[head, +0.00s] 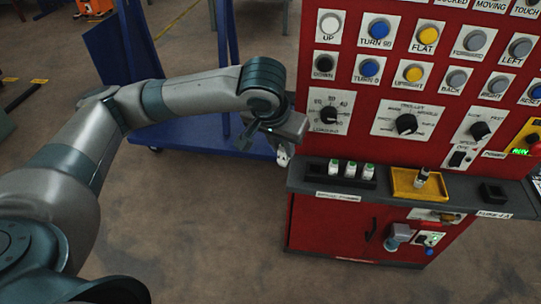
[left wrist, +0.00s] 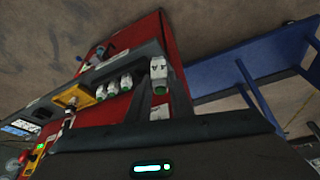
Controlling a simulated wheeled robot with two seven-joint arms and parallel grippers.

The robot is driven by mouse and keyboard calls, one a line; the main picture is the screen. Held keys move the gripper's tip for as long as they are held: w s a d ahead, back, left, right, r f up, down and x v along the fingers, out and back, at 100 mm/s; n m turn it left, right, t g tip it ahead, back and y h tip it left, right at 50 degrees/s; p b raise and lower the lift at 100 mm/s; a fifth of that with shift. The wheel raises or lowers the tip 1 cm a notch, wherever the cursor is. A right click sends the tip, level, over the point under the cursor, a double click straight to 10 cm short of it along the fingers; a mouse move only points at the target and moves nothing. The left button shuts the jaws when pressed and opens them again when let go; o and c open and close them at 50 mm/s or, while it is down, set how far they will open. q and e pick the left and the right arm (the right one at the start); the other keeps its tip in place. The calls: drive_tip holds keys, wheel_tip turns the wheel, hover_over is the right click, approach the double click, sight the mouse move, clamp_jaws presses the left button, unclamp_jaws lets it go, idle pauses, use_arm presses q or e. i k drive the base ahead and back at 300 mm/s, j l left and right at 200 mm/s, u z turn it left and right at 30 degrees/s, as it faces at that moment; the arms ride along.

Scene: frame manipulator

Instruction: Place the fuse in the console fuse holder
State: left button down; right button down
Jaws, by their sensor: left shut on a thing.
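My left gripper (head: 284,146) is shut on a white fuse (left wrist: 158,74) with a green end. It holds the fuse off the left end of the console's grey ledge (head: 298,173), apart from it. The fuse also shows small below the fingers in the head view (head: 283,158). A small black holder (head: 493,192) stands at the ledge's right end above a white label that seems to read "FUSE"; it looks empty. A black rack (head: 319,171) at the ledge's left holds three white fuses (head: 351,169) with green tops. My right gripper is not in view.
A yellow tray (head: 404,192) with a dark and white piece in it sits between rack and holder. The red panel (head: 375,60) with knobs and buttons rises behind the ledge. A blue cart (head: 190,133) stands at the left. Open floor lies in front.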

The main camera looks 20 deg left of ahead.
sight(490, 197)
drive_tip(key=i+l, duration=0.1)
drive_tip(key=l, duration=0.3)
drive_tip(key=i+l, duration=0.15)
drive_tip(key=l, duration=0.3)
drive_tip(key=i+l, duration=0.1)
drive_tip(key=l, duration=0.3)
drive_tip(key=i+l, duration=0.15)
drive_tip(key=l, duration=0.25)
drive_tip(key=i+l, duration=0.1)
drive_tip(key=l, duration=0.35)
drive_tip(key=i+l, duration=0.15)
drive_tip(key=l, duration=0.25)
